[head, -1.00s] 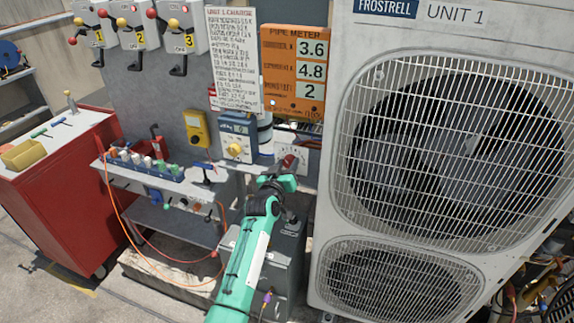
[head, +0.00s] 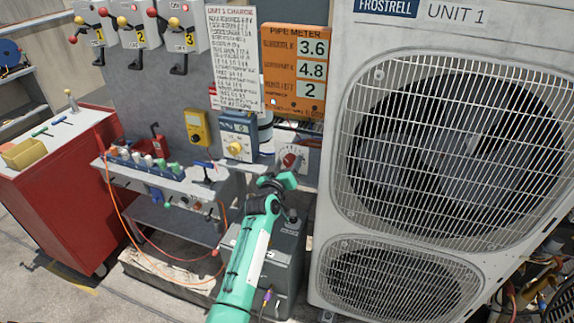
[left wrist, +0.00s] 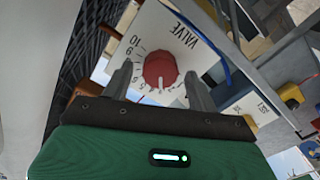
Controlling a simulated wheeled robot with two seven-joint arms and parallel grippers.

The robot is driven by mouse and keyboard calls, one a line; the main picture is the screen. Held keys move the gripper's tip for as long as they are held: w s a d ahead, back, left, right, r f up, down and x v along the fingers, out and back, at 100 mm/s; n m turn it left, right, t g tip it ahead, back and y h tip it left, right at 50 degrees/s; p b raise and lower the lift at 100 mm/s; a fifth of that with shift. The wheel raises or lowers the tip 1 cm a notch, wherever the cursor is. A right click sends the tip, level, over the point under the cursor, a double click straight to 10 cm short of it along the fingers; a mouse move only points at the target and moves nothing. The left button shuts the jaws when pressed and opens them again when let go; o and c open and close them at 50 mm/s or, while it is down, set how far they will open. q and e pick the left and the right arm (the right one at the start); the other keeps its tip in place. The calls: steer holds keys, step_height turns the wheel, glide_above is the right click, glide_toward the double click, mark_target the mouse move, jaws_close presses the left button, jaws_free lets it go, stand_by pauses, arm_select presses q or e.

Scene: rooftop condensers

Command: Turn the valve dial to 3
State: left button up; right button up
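The valve dial (head: 290,160) is a red round knob on a white plate, low on the panel beside the condenser. In the left wrist view the red knob (left wrist: 160,68) sits on the plate marked VALVE (left wrist: 185,42), with 10 and 9 readable along one side. A white pointer mark on the knob points toward my gripper; the number at its tip is too small to read surely. My left gripper (head: 288,181) is just below and in front of the dial. Its two fingers (left wrist: 159,88) are spread, apart from the knob, with nothing between them. My right gripper is in neither view.
The large condenser (head: 335,200) stands close to the right of the dial. A blue box with a yellow knob (head: 236,147) and a shelf with small bottles (head: 165,180) are to the left. An orange pipe meter board (head: 293,105) hangs above, showing 3.6, 4.8 and 2.

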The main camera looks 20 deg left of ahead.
arm_select(q)
steer(key=s+b, duration=0.3)
steer(key=s, duration=1)
steer(key=shift+s+a, duration=0.25)
steer(key=shift+s, duration=0.15)
